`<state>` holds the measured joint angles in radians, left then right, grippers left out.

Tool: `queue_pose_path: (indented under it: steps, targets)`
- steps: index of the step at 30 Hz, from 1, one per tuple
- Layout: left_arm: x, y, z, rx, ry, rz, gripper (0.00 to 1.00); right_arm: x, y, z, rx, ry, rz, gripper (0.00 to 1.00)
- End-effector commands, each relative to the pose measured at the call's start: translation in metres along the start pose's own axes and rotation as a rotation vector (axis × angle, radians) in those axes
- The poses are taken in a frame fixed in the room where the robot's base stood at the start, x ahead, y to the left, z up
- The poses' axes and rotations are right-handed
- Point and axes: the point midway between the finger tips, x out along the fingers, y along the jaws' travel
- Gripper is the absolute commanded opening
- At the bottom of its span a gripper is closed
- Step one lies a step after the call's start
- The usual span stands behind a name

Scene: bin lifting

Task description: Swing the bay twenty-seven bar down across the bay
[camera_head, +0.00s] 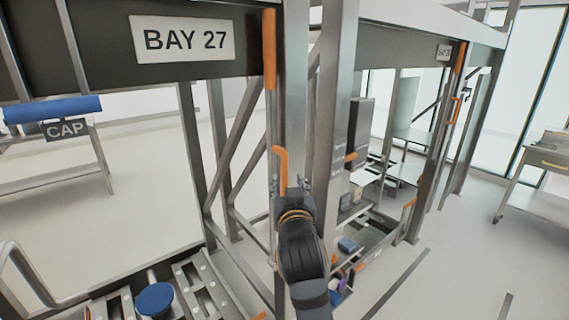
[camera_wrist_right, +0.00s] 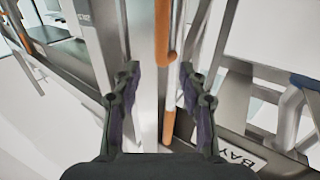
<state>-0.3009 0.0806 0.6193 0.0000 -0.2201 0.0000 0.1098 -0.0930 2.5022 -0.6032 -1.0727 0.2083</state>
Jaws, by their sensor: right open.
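The bay 27 bar (camera_head: 269,50) stands upright along the right post of the bay, with an orange length at its top. An orange hooked handle (camera_head: 281,165) shows lower on the same post. The BAY 27 sign (camera_head: 182,39) is on the dark beam at upper left. My right gripper (camera_head: 290,186) is just below and beside the handle. In the right wrist view its two fingers (camera_wrist_right: 160,75) are apart, with orange parts (camera_wrist_right: 166,35) seen in the gap between them. I cannot tell whether a finger touches them. My left gripper is not in view.
A roller bed with a blue round cap (camera_head: 155,299) lies at lower left. A neighbouring bay with shelves (camera_head: 350,205) stands right of the post. A cart (camera_head: 540,165) is at far right, with open floor before it.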

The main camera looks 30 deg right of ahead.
Motion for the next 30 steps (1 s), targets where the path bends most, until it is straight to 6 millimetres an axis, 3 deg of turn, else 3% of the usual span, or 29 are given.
queue_pose_path:
  steps: [8,21,30]
  targets:
    - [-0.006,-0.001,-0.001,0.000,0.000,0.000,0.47,0.018,-0.002,-0.002,-0.010,0.004,-0.005,0.43]
    - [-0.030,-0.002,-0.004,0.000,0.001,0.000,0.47,0.097,-0.002,-0.001,-0.003,-0.002,-0.002,0.43]
    - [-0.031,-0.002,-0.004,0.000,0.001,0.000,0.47,0.106,-0.002,0.002,-0.001,-0.001,-0.003,0.43]
